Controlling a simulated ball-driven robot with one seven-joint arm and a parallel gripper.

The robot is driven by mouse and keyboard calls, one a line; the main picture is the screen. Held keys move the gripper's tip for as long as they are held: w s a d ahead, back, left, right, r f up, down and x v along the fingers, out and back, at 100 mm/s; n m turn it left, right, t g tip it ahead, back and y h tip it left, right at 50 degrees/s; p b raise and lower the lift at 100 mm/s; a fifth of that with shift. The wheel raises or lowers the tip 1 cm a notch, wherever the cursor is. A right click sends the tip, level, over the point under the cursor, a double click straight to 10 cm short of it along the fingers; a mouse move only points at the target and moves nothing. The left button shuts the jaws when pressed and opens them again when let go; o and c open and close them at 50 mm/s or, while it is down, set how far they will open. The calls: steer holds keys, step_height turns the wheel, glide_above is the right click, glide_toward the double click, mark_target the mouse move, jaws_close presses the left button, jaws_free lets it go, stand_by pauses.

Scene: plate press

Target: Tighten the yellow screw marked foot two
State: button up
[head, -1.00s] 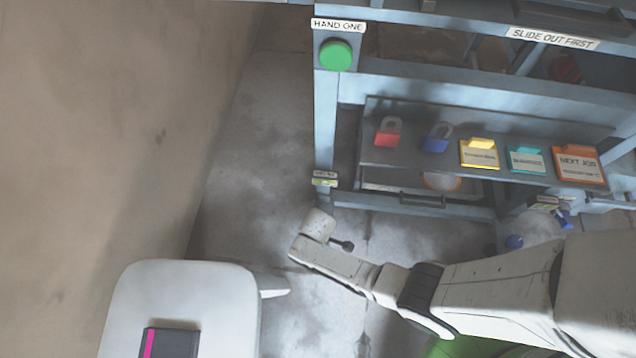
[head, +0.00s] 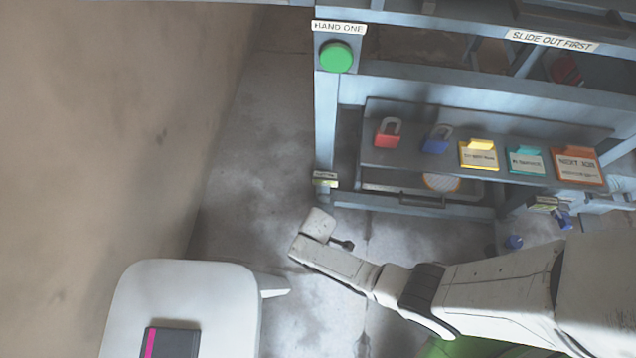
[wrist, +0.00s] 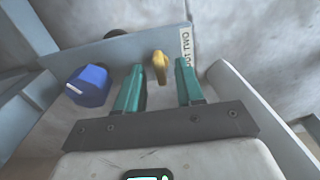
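The yellow screw (wrist: 160,62) shows in the wrist view as a small winged head on a grey-blue rail. A white label (wrist: 186,48) stands just to its right, its visible letters reading TWO, sideways and partly cut by the finger. My gripper (wrist: 160,73) has its two teal fingers apart, one on each side of the screw in the picture. A gap shows between the screw and each finger. I cannot tell how far the fingertips reach along the screw. I cannot make out the screw or the fingers in the head view.
A blue knob (wrist: 88,86) with a white line sits left of the fingers in the wrist view. In the head view, a green button (head: 336,57) is on the frame post. A shelf (head: 408,160) carries padlocks and coloured cards. Bare floor lies left of the frame.

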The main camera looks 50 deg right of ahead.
step_height(320, 180, up, 10)
steer(key=p, duration=0.5)
steer(key=shift+p, duration=0.3)
